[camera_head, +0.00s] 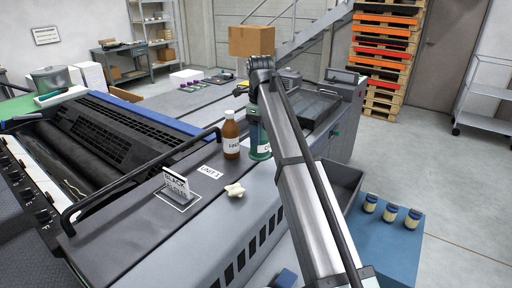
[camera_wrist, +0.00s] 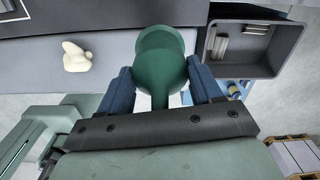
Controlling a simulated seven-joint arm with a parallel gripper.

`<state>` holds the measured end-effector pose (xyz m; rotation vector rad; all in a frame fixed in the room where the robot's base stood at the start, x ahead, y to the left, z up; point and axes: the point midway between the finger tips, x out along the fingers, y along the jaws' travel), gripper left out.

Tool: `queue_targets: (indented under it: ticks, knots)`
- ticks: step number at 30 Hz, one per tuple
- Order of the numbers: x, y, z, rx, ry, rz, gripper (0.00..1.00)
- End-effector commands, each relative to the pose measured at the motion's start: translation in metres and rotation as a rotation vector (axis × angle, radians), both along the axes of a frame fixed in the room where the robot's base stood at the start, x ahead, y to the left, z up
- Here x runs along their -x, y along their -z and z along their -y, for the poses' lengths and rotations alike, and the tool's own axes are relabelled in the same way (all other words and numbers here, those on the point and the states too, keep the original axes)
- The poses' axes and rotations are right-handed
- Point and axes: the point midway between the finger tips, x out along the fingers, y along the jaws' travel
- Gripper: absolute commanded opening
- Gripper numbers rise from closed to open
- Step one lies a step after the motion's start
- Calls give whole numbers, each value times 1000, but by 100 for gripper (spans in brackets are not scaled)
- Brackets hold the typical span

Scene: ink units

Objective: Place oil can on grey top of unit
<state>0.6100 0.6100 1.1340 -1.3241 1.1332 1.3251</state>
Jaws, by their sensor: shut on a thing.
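The green oil can (camera_wrist: 160,58) is between the two blue fingers of my gripper (camera_wrist: 160,88) in the wrist view, seen from above. My gripper is shut on it. In the head view the green oil can (camera_head: 260,154) shows beside my arm, just right of a brown bottle, at the right edge of the unit's grey top (camera_head: 150,205). My arm hides part of the can and the gripper there. I cannot tell whether the can's base touches the top.
The brown bottle (camera_head: 231,135) stands close left of the can. A "UNIT 1" label (camera_head: 210,172), a sign (camera_head: 176,188) and a cream knob (camera_head: 235,190) are on the top. A dark bin (camera_wrist: 250,45) and a blue surface with jars (camera_head: 391,212) lie to the right.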

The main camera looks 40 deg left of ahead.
Motion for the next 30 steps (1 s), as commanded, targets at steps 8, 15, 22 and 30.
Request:
queue_targets:
  ticks: [8,15,22,30]
  knots:
    - [0,24,1,0,0,0,0]
    - [0,41,0,-1,-1,1,0]
    - [0,41,0,-1,-1,1,0]
    - [0,44,0,-1,-1,1,80]
